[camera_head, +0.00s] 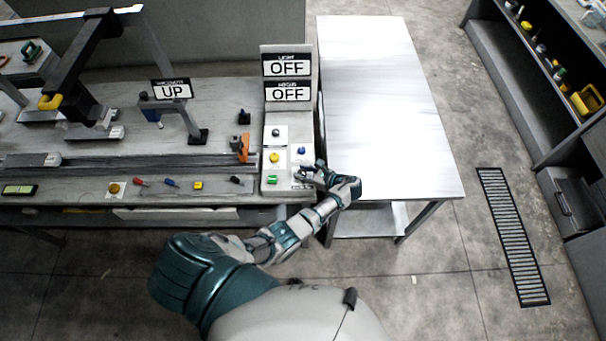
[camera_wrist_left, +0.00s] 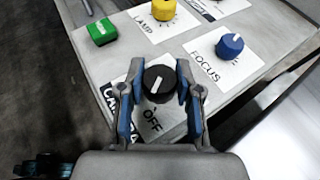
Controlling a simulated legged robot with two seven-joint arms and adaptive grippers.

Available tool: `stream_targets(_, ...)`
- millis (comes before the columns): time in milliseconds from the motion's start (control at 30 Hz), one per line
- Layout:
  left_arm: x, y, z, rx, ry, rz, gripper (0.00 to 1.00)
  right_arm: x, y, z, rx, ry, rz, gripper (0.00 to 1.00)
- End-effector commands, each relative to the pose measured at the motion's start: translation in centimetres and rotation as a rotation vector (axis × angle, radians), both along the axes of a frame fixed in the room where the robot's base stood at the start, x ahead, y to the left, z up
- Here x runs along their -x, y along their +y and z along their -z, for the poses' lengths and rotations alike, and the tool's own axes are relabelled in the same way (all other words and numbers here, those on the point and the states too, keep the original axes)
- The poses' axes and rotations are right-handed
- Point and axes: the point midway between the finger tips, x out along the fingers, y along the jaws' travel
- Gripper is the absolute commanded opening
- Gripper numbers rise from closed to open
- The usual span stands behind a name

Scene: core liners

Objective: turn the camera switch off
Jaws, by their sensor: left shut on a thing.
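The camera switch is a black round knob (camera_wrist_left: 159,80) with a white pointer mark, on a white label reading CAMERA and OFF in the left wrist view. The pointer is slightly tilted, and its lower end lies toward the word OFF (camera_wrist_left: 152,120). My left gripper (camera_wrist_left: 160,74) has one blue-grey finger on each side of the knob and is shut on it. In the head view my left gripper (camera_head: 308,173) is at the front right of the control panel (camera_head: 267,160), where it hides the knob. My right gripper is not in view.
A blue FOCUS knob (camera_wrist_left: 230,45), a yellow LAMP knob (camera_wrist_left: 163,10) and a green button (camera_wrist_left: 102,32) are close by. Two signs above the panel read OFF (camera_head: 287,67). A bare metal table (camera_head: 385,110) stands right of the panel.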

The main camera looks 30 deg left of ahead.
Motion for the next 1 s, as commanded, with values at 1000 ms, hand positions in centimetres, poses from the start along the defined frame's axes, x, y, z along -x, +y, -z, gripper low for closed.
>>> stream_targets(1000,-0.1,0.0,0.0,0.002,-0.002,-0.342,0.00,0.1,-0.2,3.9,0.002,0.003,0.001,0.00)
